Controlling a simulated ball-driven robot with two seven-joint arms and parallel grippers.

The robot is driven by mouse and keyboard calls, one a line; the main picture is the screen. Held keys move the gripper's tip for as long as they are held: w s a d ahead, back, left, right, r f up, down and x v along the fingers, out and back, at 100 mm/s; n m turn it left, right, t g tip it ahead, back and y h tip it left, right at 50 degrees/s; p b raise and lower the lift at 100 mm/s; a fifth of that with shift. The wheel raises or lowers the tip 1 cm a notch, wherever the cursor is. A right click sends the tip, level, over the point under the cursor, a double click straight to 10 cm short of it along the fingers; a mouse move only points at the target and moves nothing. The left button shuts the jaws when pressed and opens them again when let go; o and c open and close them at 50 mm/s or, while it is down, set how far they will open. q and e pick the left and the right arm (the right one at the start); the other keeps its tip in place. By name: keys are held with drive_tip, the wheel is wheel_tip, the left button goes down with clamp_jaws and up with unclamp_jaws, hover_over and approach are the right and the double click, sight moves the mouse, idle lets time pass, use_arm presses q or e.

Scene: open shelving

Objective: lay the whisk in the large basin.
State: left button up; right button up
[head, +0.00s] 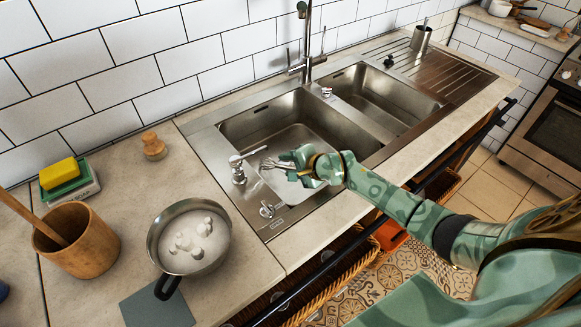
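The large basin (334,136) is the left, steel basin of the double sink. My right arm comes in from the right, and its green gripper (289,165) is over the front left part of this basin. Thin, pale wire loops, which look like the whisk (269,163), stick out to the left from between its fingers. The gripper seems closed on the whisk's handle, which the fingers hide. I cannot tell whether the whisk touches the basin. My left gripper is not in view.
A tap (307,55) stands behind the sink, and a soap pump (238,170) at its left rim. A pan (190,262) with white contents, a wooden pot (84,246) and a yellow sponge (59,173) stand on the left counter. The smaller basin (385,97) looks empty.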

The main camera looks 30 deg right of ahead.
wheel_tip(320, 180, up, 4)
drive_tip(key=shift+f+p, duration=0.2)
drive_tip(key=shift+p, duration=0.55)
use_arm(q)
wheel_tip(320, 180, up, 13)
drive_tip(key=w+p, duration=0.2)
drive_tip(key=p, duration=0.9)
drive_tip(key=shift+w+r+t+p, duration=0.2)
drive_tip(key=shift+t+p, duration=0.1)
use_arm(e)
drive_tip(key=s+a+r, duration=0.3)
drive_tip(key=s+r, duration=0.1)
drive_tip(key=s, duration=0.2)
drive_tip(key=s+a+r, duration=0.3)
drive_tip(key=s+r, duration=0.2)
drive_tip(key=s, duration=0.1)
drive_tip(key=shift+s+a, duration=0.2)
drive_tip(key=shift+a, duration=0.05)
drive_tip(key=shift+r, duration=0.1)
